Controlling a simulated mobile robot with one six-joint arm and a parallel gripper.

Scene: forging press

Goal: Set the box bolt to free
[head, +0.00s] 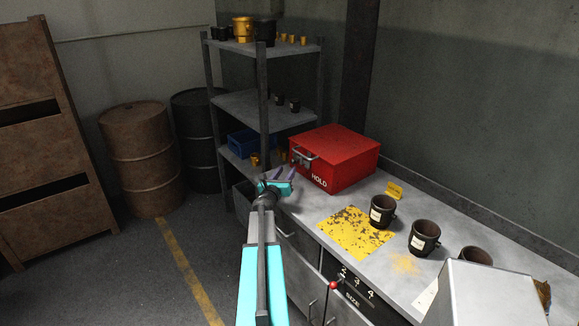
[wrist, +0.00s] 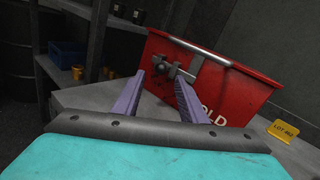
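The red box (head: 335,155) marked HOLD stands shut on the grey bench. It also fills the upper right of the wrist view (wrist: 235,92). A grey metal bolt (wrist: 167,64) is on its front, with a small arm sticking out; in the head view the metal fittings (head: 304,158) are small. I cannot tell the bolt's setting. My gripper (head: 284,174) is in front of the box's left front corner. In the wrist view its two purple fingers (wrist: 159,78) are apart with nothing between them. The bolt shows just beyond the fingertips, and I see no clear contact.
A yellow worn patch (head: 355,232) and several dark mugs (head: 382,212) are on the bench to the right. A yellow lot tag (wrist: 287,131) stands beside the box. A shelf rack (head: 262,105) rises behind my gripper. A red-knobbed lever (head: 335,286) is on the bench front.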

